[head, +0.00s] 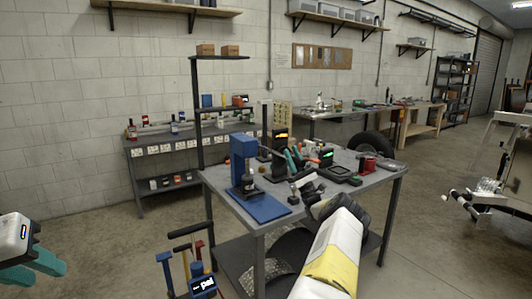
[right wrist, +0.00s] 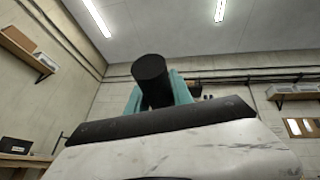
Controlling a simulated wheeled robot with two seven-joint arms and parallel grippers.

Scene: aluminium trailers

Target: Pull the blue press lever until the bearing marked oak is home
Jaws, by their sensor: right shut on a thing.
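A blue press (head: 243,158) stands on a blue base plate (head: 268,210) at the left end of the grey workbench (head: 226,195). My right gripper (head: 291,160) is just right of the press, above the bench. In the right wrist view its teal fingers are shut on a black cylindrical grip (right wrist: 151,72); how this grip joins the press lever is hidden. The bearing and any oak marking are too small to make out. My left gripper (head: 50,272) is low at the left edge, its teal fingers apart and empty, away from the bench.
On the bench, right of the gripper, are a black device with a green display (head: 327,156) and a red tool (head: 368,162). A dark tyre (head: 371,146) shows behind. Coloured upright handles (head: 184,265) stand before the bench.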

